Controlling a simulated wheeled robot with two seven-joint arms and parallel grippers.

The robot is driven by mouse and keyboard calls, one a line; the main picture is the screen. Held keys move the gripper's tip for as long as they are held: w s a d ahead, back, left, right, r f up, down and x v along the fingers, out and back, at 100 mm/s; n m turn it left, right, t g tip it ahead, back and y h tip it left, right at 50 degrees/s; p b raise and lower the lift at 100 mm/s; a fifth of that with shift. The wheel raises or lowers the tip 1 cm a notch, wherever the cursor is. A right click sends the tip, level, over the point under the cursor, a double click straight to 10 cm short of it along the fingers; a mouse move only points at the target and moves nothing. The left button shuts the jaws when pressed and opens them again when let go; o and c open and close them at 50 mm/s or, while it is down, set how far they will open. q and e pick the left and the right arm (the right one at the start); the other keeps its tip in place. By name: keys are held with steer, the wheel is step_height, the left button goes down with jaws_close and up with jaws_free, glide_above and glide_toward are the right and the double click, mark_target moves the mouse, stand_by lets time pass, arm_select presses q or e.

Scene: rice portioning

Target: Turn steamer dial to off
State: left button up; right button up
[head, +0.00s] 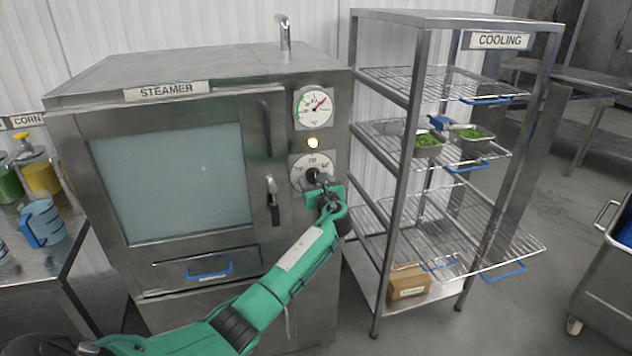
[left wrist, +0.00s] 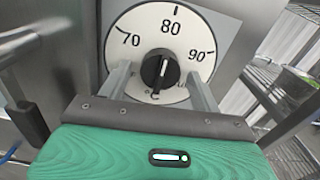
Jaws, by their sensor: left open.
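The steamer (head: 170,185) is a steel cabinet with its glass door shut. Its dial (head: 313,174) is a white disc with a black knob, on the panel right of the door. In the left wrist view the dial (left wrist: 165,40) shows 70, 80 and 90, and the black knob (left wrist: 160,68) has a white pointer line, roughly upright. My green left gripper (head: 322,187) is at the dial. In the left wrist view its fingers (left wrist: 160,85) are open, one on each side of the knob; contact is not visible. My right gripper is out of view.
A gauge (head: 314,106) and a lit lamp (head: 313,143) sit above the dial. The door handle (head: 272,200) is just left of my gripper. The cooling rack (head: 415,120) with pans of green food (head: 428,143) stands close on the right.

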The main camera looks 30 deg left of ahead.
arm_select(q)
steer(key=shift+c, duration=0.3)
steer(key=c, duration=0.9)
steer(key=shift+f, duration=0.1)
